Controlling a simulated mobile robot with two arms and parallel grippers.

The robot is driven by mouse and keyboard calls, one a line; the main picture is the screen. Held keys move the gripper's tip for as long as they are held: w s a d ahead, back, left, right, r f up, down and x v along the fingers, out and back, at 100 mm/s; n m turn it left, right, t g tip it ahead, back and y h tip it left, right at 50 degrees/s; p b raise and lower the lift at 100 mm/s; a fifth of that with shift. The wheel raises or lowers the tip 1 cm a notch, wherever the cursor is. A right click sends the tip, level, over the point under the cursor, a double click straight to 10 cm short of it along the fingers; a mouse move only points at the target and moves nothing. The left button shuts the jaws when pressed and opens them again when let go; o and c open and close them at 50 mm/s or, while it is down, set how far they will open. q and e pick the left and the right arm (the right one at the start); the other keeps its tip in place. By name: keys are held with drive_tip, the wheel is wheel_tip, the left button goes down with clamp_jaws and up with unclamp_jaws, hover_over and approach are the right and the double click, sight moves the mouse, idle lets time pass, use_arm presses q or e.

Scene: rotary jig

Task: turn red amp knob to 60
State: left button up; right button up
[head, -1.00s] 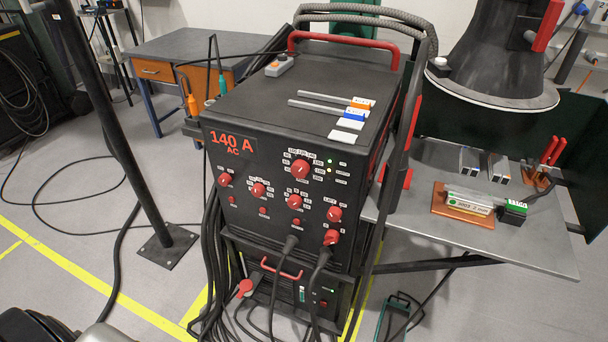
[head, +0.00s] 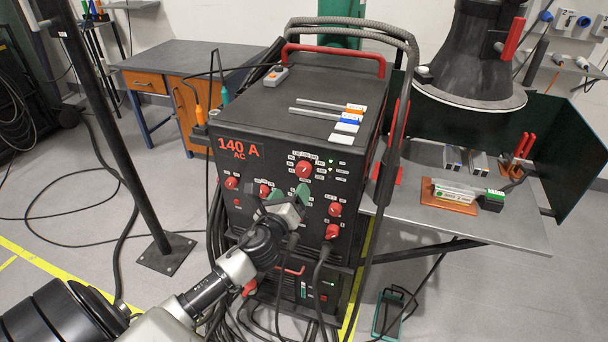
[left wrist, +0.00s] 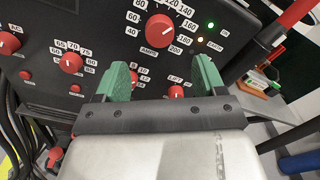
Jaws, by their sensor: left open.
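The red amp knob (head: 303,170) is the large upper knob on the black welder's front panel. It also shows in the left wrist view (left wrist: 160,31), ringed by white number labels, including 60 on its left side. Its white pointer line faces up, slightly right. My left gripper (head: 289,194) is open, with green fingertips in front of the panel just below the amp knob. In the left wrist view, the open fingers (left wrist: 163,76) stand apart below the knob, with nothing held. My right gripper is out of view.
Smaller red knobs surround the gripper: one at left (left wrist: 71,62), others behind and below the fingers. Thick cables hang from the welder's lower front. A metal side table (head: 490,225) stands at right, and a black post (head: 110,120) at left.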

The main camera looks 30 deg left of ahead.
sight(302, 173)
use_arm(q)
drive_tip(key=x, duration=0.8)
drive_tip(key=shift+w, duration=0.1)
drive_tip(key=c, duration=0.9)
